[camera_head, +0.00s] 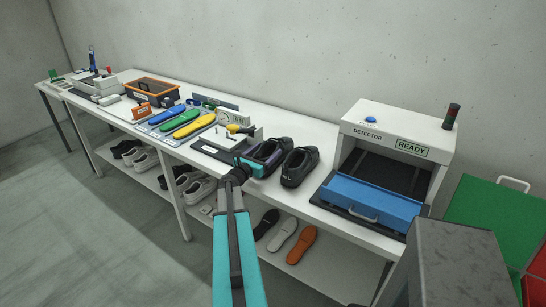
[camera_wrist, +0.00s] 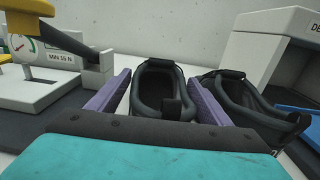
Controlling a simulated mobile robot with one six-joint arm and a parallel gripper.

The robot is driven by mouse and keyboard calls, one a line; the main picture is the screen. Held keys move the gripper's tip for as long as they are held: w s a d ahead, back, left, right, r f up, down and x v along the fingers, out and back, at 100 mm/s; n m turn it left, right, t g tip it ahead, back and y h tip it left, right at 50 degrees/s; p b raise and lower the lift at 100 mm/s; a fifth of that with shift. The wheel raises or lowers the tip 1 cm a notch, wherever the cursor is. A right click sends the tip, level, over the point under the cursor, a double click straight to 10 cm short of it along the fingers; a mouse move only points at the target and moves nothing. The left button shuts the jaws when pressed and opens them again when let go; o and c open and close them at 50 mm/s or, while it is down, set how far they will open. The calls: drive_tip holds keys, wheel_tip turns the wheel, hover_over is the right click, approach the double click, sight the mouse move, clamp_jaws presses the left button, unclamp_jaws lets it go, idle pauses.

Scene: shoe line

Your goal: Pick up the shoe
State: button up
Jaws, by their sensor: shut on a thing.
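Two black shoes stand side by side on the white table. The left shoe (camera_head: 277,147) sits between the purple finger pads of my gripper (camera_head: 265,152). In the wrist view this left shoe (camera_wrist: 158,88) has its opening facing up, with one pad on each side, and my gripper (camera_wrist: 156,98) is shut on it. The shoe's lower part is hidden behind my gripper's dark front edge. The right shoe (camera_head: 300,166) stands just outside my right finger, and it also shows in the wrist view (camera_wrist: 250,105). I cannot tell whether the held shoe is clear of the tabletop.
A press with a gauge (camera_head: 232,135) stands close on the left. The detector (camera_head: 398,150) with its blue flap (camera_head: 370,198) and READY sign is on the right. Coloured insoles (camera_head: 187,123) lie farther left. More shoes and insoles (camera_head: 301,245) are on the lower shelf.

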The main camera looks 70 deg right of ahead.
drive_tip(key=c, duration=0.3)
drive_tip(key=shift+r, duration=0.1)
drive_tip(key=shift+c, duration=0.2)
wheel_tip(320, 180, up, 18)
drive_tip(key=b, duration=0.3)
idle(0.5)
idle(0.7)
wheel_tip(320, 180, down, 12)
drive_tip(key=p, duration=0.1)
drive_tip(key=shift+r+p, duration=0.15)
drive_tip(key=shift+p, duration=0.2)
idle(0.6)
wheel_tip(320, 180, up, 17)
drive_tip(key=p, duration=1.2)
